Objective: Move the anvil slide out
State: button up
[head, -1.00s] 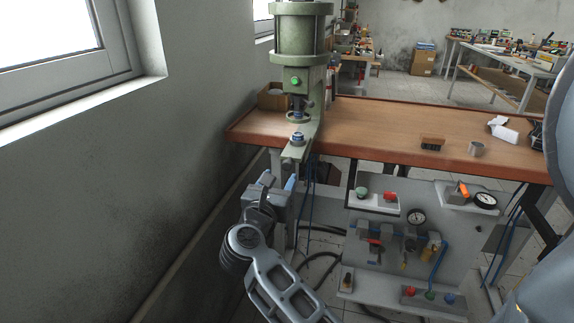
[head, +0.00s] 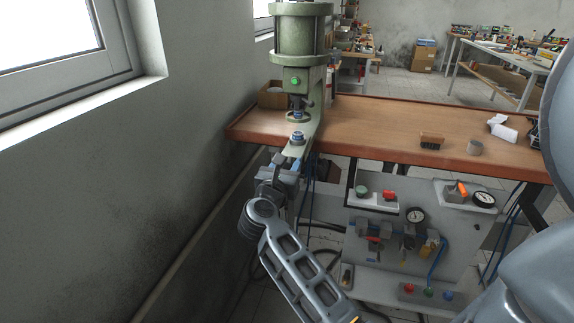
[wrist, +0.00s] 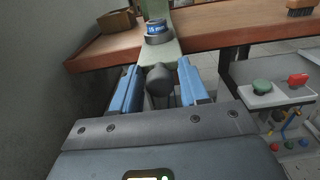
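The green press (head: 302,45) stands at the left end of the bench. Its green anvil slide (wrist: 176,50) juts past the bench's front edge and carries a round blue-and-grey anvil marked "15 mm" (wrist: 157,33), which also shows in the head view (head: 297,138). A dark round knob (wrist: 158,80) is at the slide's near end. My gripper (wrist: 158,78) is open, with one blue finger on each side of the knob and visible gaps between. In the head view my gripper (head: 283,168) is just below and in front of the slide; its fingers are partly hidden.
A panel with gauges and valves (head: 400,235) stands below the bench. The wall is close on the left.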

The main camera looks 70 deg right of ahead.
grip_shut()
dwell(0.3)
jog(key=a, duration=1.2)
jog(key=shift+s+a, duration=0.35)
jog(key=shift+s, duration=0.1)
jog(key=shift+o, duration=1.3)
grip_release()
jog(key=a+b, duration=0.1)
jog(key=a, duration=0.6)
jog(key=shift+s+a+b, duration=0.3)
jog(key=shift+s+a, duration=0.05)
